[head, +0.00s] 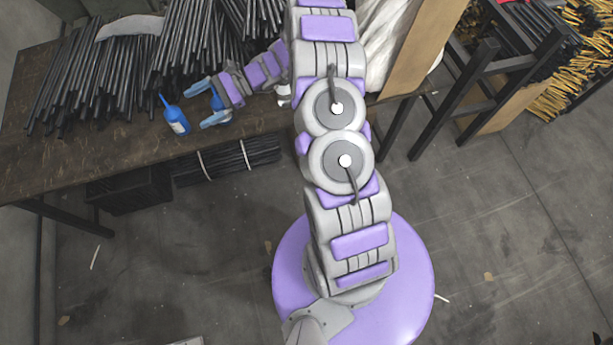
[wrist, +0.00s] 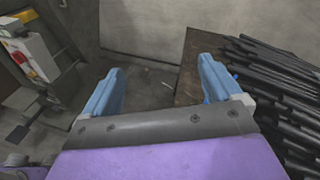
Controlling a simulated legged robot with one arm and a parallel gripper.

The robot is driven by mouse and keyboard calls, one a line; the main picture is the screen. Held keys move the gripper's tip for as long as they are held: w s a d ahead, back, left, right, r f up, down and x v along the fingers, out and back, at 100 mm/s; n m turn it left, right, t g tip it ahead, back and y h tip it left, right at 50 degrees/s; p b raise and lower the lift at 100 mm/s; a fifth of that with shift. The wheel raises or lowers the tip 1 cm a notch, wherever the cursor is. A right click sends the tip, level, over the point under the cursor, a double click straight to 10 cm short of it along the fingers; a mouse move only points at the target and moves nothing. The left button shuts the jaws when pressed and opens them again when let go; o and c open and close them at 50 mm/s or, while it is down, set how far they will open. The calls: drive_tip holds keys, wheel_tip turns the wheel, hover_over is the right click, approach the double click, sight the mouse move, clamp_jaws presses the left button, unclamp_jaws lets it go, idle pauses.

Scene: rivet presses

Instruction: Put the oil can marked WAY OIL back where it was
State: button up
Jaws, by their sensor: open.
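A blue oil can (head: 175,118) with a thin spout and a white label stands on the dark table; its label is too small to read. My gripper (head: 205,104) is over the table's front part, just right of this can, with its light-blue fingers apart. In the wrist view my gripper (wrist: 160,85) is wide open with nothing held between the fingers. Small bits of blue show beside the right finger there, mostly hidden.
Piles of black rods (head: 95,85) cover the back of the table (head: 40,165); they also show in the wrist view (wrist: 270,65). A black bundle (head: 228,158) lies below the front edge. A black rack (head: 480,95) stands at right. The concrete floor in front is mostly clear.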

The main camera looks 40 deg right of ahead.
drive_tip(key=s+a+r+n+g+h, duration=0.3)
drive_tip(key=s+r+n, duration=0.25)
drive_tip(key=s, duration=0.45)
drive_tip(key=s+a+r+n+g+h, duration=0.35)
drive_tip(key=s+r, duration=0.35)
drive_tip(key=s, duration=0.3)
drive_tip(key=s+d+r+n+t+h, duration=0.1)
drive_tip(key=s+d+h, duration=0.4)
drive_tip(key=s, duration=0.5)
drive_tip(key=s+d+r+n+t+h, duration=0.1)
drive_tip(key=s+d+n+h, duration=0.3)
drive_tip(key=s, duration=0.5)
drive_tip(key=d+r+n, duration=0.1)
drive_tip(key=d+n, duration=0.1)
drive_tip(key=d, duration=0.1)
drive_tip(key=shift+s+d+r+t+h, duration=0.35)
drive_tip(key=shift+r, duration=0.05)
